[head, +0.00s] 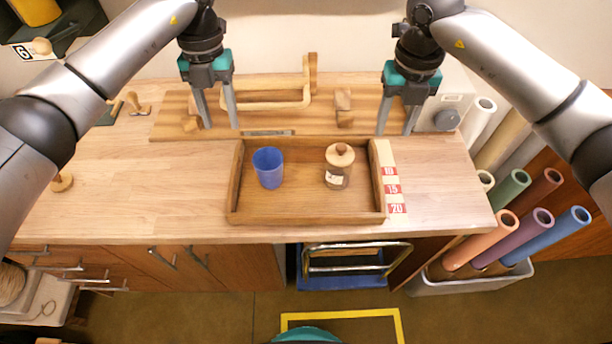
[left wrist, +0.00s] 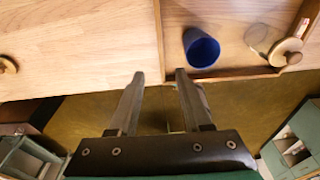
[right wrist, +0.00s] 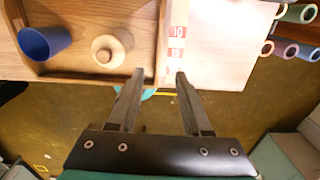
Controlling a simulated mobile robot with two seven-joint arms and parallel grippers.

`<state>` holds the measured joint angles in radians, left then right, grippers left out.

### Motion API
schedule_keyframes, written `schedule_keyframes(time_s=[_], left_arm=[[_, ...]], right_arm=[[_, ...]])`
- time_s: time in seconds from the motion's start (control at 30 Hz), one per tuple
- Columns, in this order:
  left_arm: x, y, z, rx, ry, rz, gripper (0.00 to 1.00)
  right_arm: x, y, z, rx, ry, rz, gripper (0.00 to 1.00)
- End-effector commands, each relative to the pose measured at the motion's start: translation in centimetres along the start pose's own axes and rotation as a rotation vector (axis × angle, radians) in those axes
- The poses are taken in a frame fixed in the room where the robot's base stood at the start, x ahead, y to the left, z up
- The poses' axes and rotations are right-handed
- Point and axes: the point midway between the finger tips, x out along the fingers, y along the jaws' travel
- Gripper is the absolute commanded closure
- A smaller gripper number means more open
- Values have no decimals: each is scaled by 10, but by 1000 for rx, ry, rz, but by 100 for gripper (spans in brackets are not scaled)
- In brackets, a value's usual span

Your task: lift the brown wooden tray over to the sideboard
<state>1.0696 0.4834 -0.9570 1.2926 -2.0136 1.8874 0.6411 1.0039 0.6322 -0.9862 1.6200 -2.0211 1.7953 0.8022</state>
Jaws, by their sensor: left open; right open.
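The brown wooden tray (head: 306,218) lies flat on the wooden table near its front edge. A blue cup (head: 269,168) and a glass jar with a wooden lid (head: 339,168) stand in it. My left gripper (head: 218,124) is open and empty beyond the tray's back left corner. In the left wrist view, the tray's left wall (left wrist: 159,35) lines up with the gap between the fingers. My right gripper (head: 396,131) is open and empty near the tray's back right corner. In the right wrist view, the tray's right wall (right wrist: 162,35) lines up with its finger gap. I cannot identify the sideboard.
A wooden board (head: 282,92) with a wooden frame lies behind the tray. A red-and-white numbered strip (head: 392,188) runs along the tray's right side. Several coloured rolls (head: 497,238) stand in a bin at the right. The table left of the tray is mostly clear.

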Motion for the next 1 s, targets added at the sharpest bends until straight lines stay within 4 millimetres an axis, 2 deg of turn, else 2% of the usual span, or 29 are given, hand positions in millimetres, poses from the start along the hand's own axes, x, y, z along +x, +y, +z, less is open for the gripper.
schedule_keyframes(time_s=[0.17, 0.7, 0.8, 1.0], left_arm=[[19, 0, -1, 0, 5, -1, 51], [121, -1, -1, 0, 4, -3, 51], [135, -1, -1, 0, 3, -2, 51], [150, -1, 0, 0, 1, -2, 51]], right_arm=[[19, 0, -1, 1, 5, 0, 51], [121, 1, -1, 1, 5, 1, 51], [135, 1, -1, 0, 4, 2, 51], [150, 1, 0, -1, 1, 1, 51]])
